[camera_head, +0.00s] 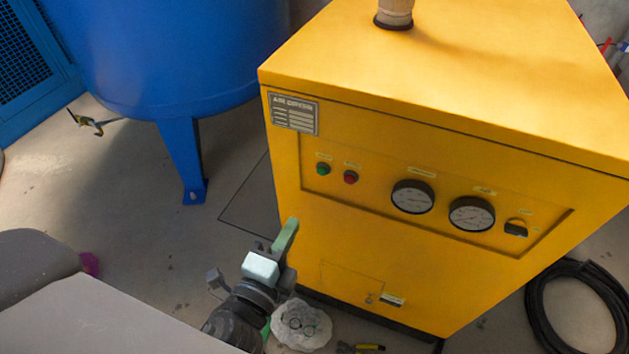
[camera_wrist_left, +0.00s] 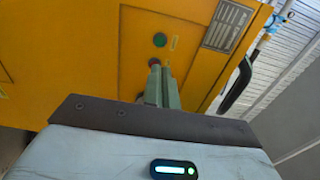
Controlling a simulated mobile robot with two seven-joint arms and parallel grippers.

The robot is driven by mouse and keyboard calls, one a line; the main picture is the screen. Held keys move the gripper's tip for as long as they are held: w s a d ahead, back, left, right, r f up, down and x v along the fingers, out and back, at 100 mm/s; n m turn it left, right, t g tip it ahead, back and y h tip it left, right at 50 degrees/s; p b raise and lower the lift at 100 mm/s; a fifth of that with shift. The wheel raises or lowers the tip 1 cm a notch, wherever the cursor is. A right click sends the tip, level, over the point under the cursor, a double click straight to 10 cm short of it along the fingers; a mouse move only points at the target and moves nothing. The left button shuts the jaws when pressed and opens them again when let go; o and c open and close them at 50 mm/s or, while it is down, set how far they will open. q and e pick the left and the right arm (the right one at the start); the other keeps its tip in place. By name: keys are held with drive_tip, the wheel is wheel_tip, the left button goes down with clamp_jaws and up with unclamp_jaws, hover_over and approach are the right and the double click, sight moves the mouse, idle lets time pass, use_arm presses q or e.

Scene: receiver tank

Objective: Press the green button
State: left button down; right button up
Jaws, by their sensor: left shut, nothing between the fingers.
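The green button (camera_head: 323,169) is a small round button at the left end of the recessed panel on the yellow machine (camera_head: 350,230). The red button (camera_head: 351,177) is just right of it. My left gripper (camera_head: 290,224) is shut and empty, its green fingers pointing up toward the panel, below and left of the green button in the head view. In the left wrist view the green button (camera_wrist_left: 160,40) shows clear beyond the fingertips (camera_wrist_left: 157,68). The red button (camera_wrist_left: 154,62) is partly hidden just behind the fingertips. I see no contact with the green button. My right gripper is not in view.
Two round gauges (camera_head: 413,196) and a black switch (camera_head: 516,228) share the panel. A blue tank (camera_head: 170,50) on legs stands left of the machine. A black hose (camera_head: 545,310) lies coiled at right. A crumpled clear bag (camera_head: 302,325) lies on the floor.

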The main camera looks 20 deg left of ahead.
sight(321, 173)
use_arm(q)
drive_tip(key=w+p, duration=0.1)
drive_tip(key=w, duration=1)
drive_tip(key=shift+d+p, duration=0.15)
drive_tip(key=shift+p, duration=0.15)
drive_tip(key=shift+w, duration=0.55)
